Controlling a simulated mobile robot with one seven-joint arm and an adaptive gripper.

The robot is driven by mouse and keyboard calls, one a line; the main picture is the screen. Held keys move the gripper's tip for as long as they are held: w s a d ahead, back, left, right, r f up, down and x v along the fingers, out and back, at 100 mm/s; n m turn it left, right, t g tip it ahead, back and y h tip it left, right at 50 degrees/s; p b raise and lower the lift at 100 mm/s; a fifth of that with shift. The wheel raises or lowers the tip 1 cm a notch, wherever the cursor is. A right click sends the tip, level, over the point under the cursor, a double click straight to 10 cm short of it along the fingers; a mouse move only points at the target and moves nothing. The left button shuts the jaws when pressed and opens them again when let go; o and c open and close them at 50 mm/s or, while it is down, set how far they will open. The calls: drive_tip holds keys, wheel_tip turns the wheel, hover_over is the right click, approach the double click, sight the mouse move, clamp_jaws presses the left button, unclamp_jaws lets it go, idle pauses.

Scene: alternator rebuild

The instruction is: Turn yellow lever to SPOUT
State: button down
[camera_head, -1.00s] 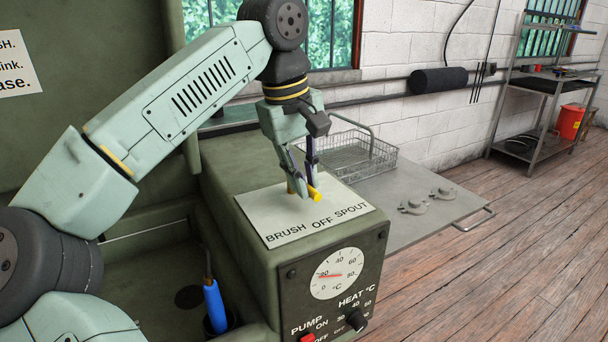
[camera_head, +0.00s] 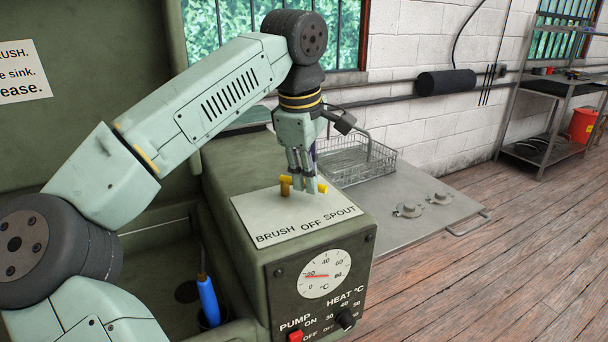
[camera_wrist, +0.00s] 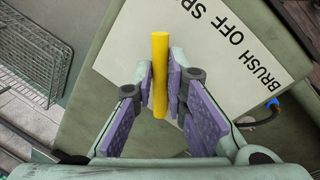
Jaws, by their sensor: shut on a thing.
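The yellow lever (camera_head: 322,188) sits on top of the green machine, its yellow post (camera_head: 285,185) showing left of my fingers. Its tip points right, toward the SPOUT side of the white label plate (camera_head: 262,213) marked BRUSH, OFF, SPOUT. My gripper (camera_head: 307,190) reaches down from above and is shut on the lever between post and tip. The wrist view shows the lever (camera_wrist: 160,75) as an upright yellow bar between the purple pads of my gripper (camera_wrist: 161,88). The fingers hide part of the lever in the head view.
A temperature dial (camera_head: 326,274), red pump switch (camera_head: 296,336) and heat knob (camera_head: 346,320) are on the machine's front. A wire basket (camera_head: 355,165) and small metal parts (camera_head: 408,210) lie on the steel table behind. A blue-handled tool (camera_head: 208,300) stands at the left.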

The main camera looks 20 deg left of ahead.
drive_tip(key=shift+w+n, duration=0.4)
drive_tip(key=shift+n, duration=0.5)
drive_tip(key=c, duration=1.6)
unclamp_jaws()
drive_tip(key=shift+r, duration=0.1)
wheel_tip(320, 180, up, 7)
drive_tip(key=s, duration=0.1)
drive_tip(key=shift+s, duration=0.2)
drive_tip(key=shift+r, duration=0.1)
